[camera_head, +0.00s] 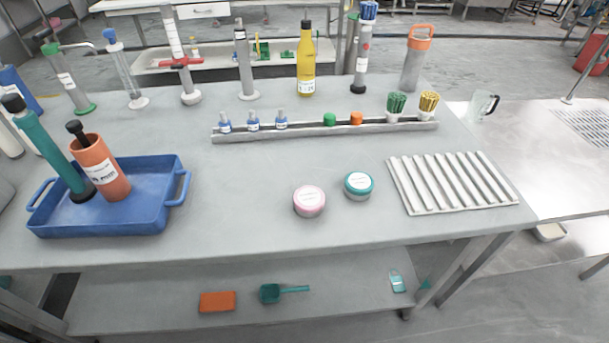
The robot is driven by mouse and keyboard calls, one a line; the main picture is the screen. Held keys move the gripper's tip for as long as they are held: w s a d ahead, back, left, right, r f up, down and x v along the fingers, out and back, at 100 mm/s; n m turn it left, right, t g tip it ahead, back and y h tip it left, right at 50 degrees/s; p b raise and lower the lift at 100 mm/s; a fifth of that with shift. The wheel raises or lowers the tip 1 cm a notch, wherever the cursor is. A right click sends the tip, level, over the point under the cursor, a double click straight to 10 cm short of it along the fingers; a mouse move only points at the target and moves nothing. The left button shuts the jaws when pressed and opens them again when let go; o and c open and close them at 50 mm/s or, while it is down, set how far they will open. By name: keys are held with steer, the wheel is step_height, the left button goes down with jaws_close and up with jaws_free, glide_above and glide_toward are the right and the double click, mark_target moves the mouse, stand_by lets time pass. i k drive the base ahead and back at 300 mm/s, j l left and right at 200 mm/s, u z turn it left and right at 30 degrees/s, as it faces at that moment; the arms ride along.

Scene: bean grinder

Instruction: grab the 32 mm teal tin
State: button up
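A round teal tin (359,185) with a white label on its lid stands on the grey table (260,235), right of the middle and near the front. A pink tin (309,201) of similar size stands just left of it and a little nearer the front, with a small gap between them. The labels are too small to read, so I cannot tell the 32 mm size. Nothing covers the teal tin. My gripper is not in this view.
A ribbed white rack (452,182) lies right of the tins. A rail (325,130) with small bottles and caps runs behind them. A blue tray (150,210) with an orange cylinder (102,168) is at left. Table between tray and tins is clear.

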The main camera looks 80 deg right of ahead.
mark_target(359, 185)
steer(key=k+l, duration=0.15)
steer(key=k, duration=0.45)
steer(key=k+l, duration=0.1)
steer(key=k, duration=0.5)
steer(key=k+l, duration=0.15)
steer(key=k, duration=0.45)
